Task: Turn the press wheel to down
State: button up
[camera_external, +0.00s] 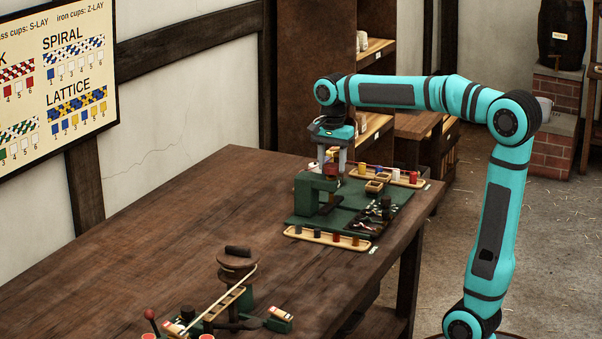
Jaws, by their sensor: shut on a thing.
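The green press (318,196) stands on the far part of the wooden table. My gripper (333,166) points down at the top of the press and is shut on the press wheel. The wheel is mostly hidden behind the fingers, so its turn position cannot be made out. The press frame stands upright on a green mat (345,214).
A front tray (327,241) and a back tray (409,184) hold coloured spools. Small dark tools (376,214) lie on the mat. A rope-winding device (236,265) stands at the near end of the table (150,225). The middle-left tabletop is clear.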

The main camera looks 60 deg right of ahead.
aim_at(332, 165)
jog(key=shift+m, duration=0.8)
jog(key=o, duration=1)
notch_tip(332, 165, up, 17)
jog(key=shift+r, duration=0.2)
